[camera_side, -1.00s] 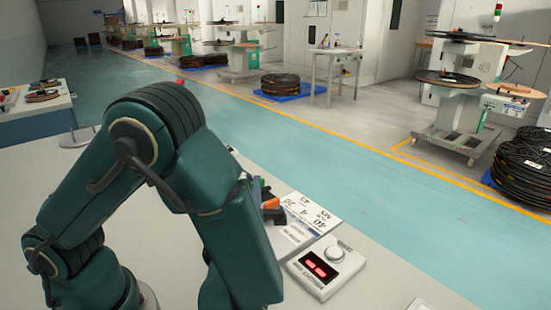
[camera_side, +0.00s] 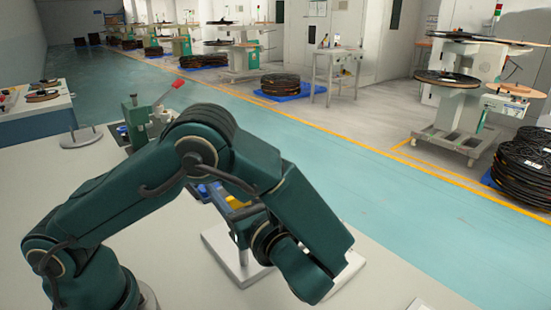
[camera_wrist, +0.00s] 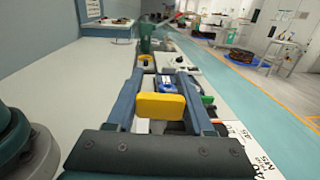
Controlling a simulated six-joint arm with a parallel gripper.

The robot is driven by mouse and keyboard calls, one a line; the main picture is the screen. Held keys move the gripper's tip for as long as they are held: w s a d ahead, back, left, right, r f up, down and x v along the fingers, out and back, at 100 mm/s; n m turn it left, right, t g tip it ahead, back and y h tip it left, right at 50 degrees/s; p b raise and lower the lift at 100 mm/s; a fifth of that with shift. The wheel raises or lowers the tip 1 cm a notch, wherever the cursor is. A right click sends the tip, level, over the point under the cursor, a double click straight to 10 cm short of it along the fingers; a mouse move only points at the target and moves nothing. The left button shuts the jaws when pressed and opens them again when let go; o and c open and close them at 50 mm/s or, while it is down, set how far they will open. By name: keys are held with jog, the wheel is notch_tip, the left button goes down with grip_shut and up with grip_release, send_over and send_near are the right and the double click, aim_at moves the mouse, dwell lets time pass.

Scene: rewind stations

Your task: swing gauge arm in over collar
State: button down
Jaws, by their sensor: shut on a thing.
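In the wrist view a yellow block (camera_wrist: 160,105) sits between the two fingers of my gripper (camera_wrist: 161,85), which is shut on it. The block also shows in the side view (camera_side: 236,203), beside my gripper (camera_side: 226,198). I cannot tell whether it is part of the gauge arm. A blue piece (camera_wrist: 167,88) lies just beyond the block in the wrist view. No collar can be made out clearly; my arm and gripper hide much of this area.
A green bench device (camera_side: 136,122) with a red-tipped lever (camera_side: 178,84) stands farther back along the table. A printed white card (camera_wrist: 245,140) lies right of my gripper. A pale plate with a post (camera_side: 241,262) is partly behind my arm.

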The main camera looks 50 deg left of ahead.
jog(key=shift+s+n+g, duration=0.2)
jog(key=shift+n+g, duration=0.3)
jog(key=shift+g, duration=0.2)
jog(key=shift+c, duration=1.4)
grip_release()
